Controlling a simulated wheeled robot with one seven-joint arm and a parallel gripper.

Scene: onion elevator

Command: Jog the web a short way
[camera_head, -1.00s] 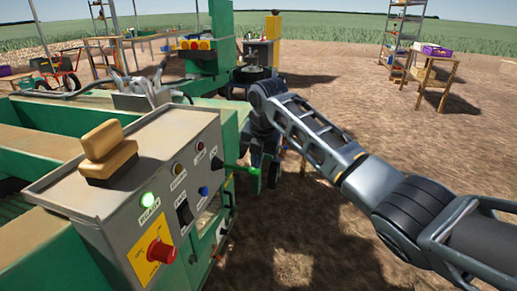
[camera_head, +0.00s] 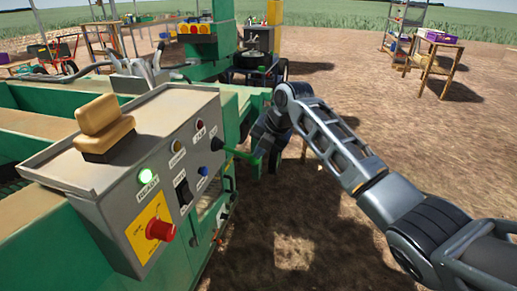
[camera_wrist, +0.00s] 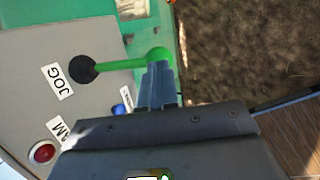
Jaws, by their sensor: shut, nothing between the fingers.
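The grey control panel (camera_head: 150,150) is at the left in the head view. Its green jog lever (camera_head: 238,154) sticks out from the right side toward my gripper (camera_head: 262,148). In the wrist view the lever (camera_wrist: 120,64) runs from a black boot beside the JOG label (camera_wrist: 57,81) to a round green knob (camera_wrist: 158,54). My gripper (camera_wrist: 158,68) is shut and empty, its fingertips at the knob's edge; I cannot tell if they touch it. The web itself is not clearly visible.
A tan block (camera_head: 104,128) sits on top. Bare soil lies to the right; a wooden table (camera_head: 437,62) stands farther back.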

